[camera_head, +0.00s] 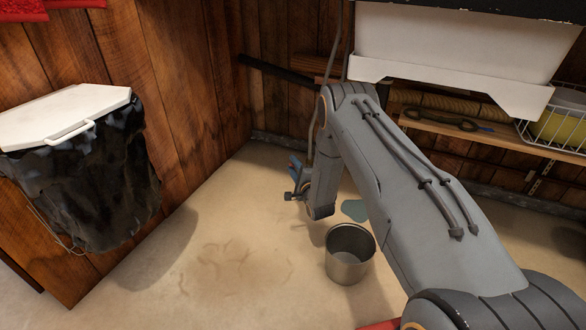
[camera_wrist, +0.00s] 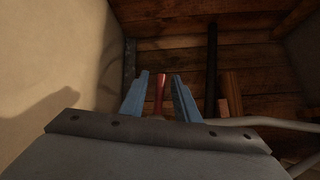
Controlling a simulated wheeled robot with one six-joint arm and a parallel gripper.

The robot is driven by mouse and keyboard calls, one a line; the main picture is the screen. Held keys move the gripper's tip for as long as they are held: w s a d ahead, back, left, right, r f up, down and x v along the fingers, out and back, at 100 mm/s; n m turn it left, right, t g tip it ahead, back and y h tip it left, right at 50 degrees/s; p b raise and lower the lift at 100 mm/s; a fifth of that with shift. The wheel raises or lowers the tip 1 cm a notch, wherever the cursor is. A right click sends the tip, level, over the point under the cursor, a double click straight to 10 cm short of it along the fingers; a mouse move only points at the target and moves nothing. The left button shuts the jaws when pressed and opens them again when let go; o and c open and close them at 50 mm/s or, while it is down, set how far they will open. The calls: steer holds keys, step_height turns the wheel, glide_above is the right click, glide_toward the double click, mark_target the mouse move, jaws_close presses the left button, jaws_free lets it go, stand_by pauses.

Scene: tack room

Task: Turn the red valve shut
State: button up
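The red valve handle (camera_wrist: 161,90) shows in the wrist view as a narrow upright red bar. It appears between the two blue fingers of my gripper (camera_wrist: 159,78), with a gap on each side. My gripper is open. I cannot tell whether the handle is fully between the fingers or a little beyond them. In the head view my gripper (camera_head: 295,168) is low, close to the hanging hose or pipe (camera_head: 318,130) below the sink's left end. The valve cannot be made out there.
A white sink (camera_head: 455,40) overhangs my arm. A metal bucket (camera_head: 349,256) stands on the floor beside a bluish puddle (camera_head: 354,210). A shelf (camera_head: 480,130) holds rope and a wire basket (camera_head: 560,128). A bin with a black bag (camera_head: 100,180) stands left. The floor between is clear.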

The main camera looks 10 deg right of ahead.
jaws_close()
steer(key=shift+p, duration=0.3)
steer(key=shift+f+n+g, duration=0.1)
steer(key=shift+n+g, duration=0.2)
steer(key=shift+f, duration=0.2)
jaws_free()
steer(key=shift+s+p, duration=0.1)
steer(key=shift+p, duration=0.25)
